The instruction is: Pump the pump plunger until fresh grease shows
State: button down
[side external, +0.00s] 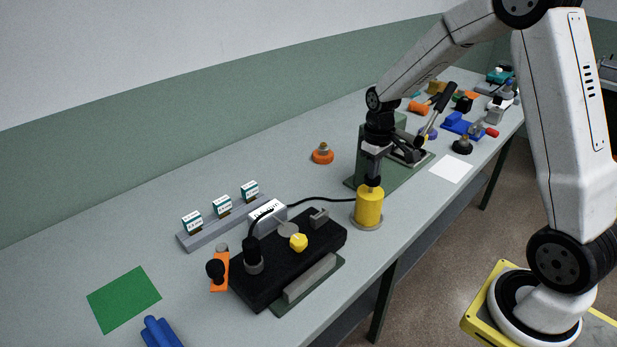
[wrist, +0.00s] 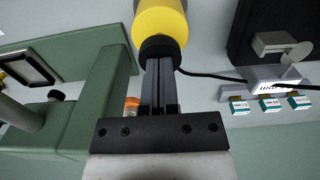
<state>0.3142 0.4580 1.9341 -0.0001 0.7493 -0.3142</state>
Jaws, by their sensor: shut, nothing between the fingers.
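The yellow grease pump (side external: 369,207) stands upright on a grey round base on the bench. Its black plunger knob (wrist: 160,48) is on top, and the yellow body also shows in the wrist view (wrist: 160,18). My gripper (side external: 374,177) points down directly over the pump. Its fingers (wrist: 158,62) are shut together with nothing between them, and the tips meet or nearly meet the knob. A black hose (side external: 320,200) runs from the pump to the black block (side external: 320,240). A yellow lump (side external: 299,242) sits on the block; I cannot tell whether it is grease.
A green machine stand (side external: 372,165) is close behind the pump. An orange item (side external: 322,155) stands behind left. A grey rack (side external: 222,226) holds small labelled boxes. An orange clamp-like piece (side external: 219,272) adjoins the block. A green mat (side external: 124,299) lies front left. Tools crowd the far end.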

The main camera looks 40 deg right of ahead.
jog(key=shift+f, duration=0.2)
dwell(0.3)
jog(key=shift+f, duration=0.55)
jog(key=shift+r, duration=2.1)
jog(key=shift+f, duration=0.15)
jog(key=shift+f, duration=0.55)
jog(key=shift+f, duration=0.1)
